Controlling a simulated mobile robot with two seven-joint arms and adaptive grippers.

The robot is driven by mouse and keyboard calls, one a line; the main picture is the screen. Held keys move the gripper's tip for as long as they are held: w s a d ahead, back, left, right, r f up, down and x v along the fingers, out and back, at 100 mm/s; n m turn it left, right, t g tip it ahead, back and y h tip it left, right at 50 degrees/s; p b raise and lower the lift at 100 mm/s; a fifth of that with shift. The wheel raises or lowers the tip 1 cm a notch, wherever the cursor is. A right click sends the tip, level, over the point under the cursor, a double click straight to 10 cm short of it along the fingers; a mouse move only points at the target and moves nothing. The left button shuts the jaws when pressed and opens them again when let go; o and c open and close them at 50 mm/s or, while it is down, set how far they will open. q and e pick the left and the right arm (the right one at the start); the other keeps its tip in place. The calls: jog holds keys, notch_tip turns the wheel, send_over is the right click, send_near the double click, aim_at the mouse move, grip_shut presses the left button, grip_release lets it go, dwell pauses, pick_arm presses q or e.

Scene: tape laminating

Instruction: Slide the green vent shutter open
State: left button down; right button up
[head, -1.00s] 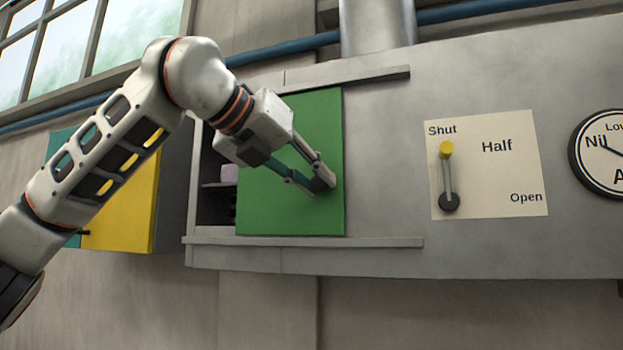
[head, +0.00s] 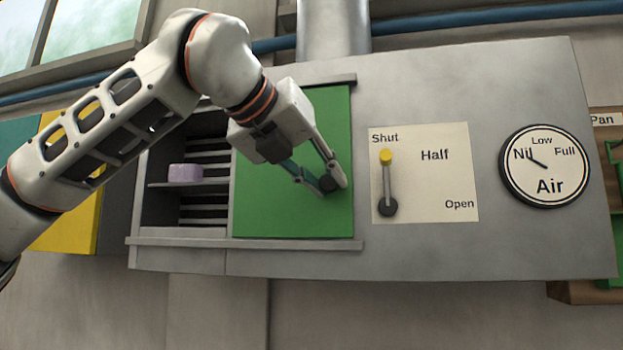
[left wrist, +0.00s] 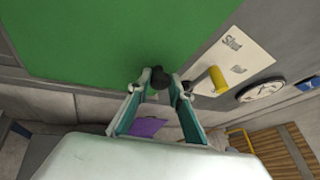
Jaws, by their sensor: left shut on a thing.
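The green vent shutter (head: 275,212) sits between two grey rails on the metal cabinet front. It covers the right part of the opening, and the left part stands uncovered. My left gripper (head: 335,187) is shut on the dark knob (head: 327,184) near the shutter's right edge. In the left wrist view the gripper's fingertips (left wrist: 162,82) close around the black knob (left wrist: 158,75), with the green shutter (left wrist: 105,40) above. My right gripper is in neither view.
The uncovered opening shows a shelf with a purple box (head: 185,173) and dark slats (head: 203,207). Right of the shutter are a lever panel (head: 438,184), its yellow-tipped lever at Shut, and a round Air gauge (head: 545,166) reading near Nil. A yellow panel (head: 72,232) stands left.

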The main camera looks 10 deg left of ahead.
pick_arm(q)
jog(key=shift+d, duration=0.1)
jog(key=c, duration=2.1)
grip_release()
jog(key=shift+c, duration=0.2)
jog(key=shift+o, duration=0.3)
jog(key=shift+d, duration=0.25)
jog(key=shift+a, duration=0.15)
jog(key=v, duration=1.2)
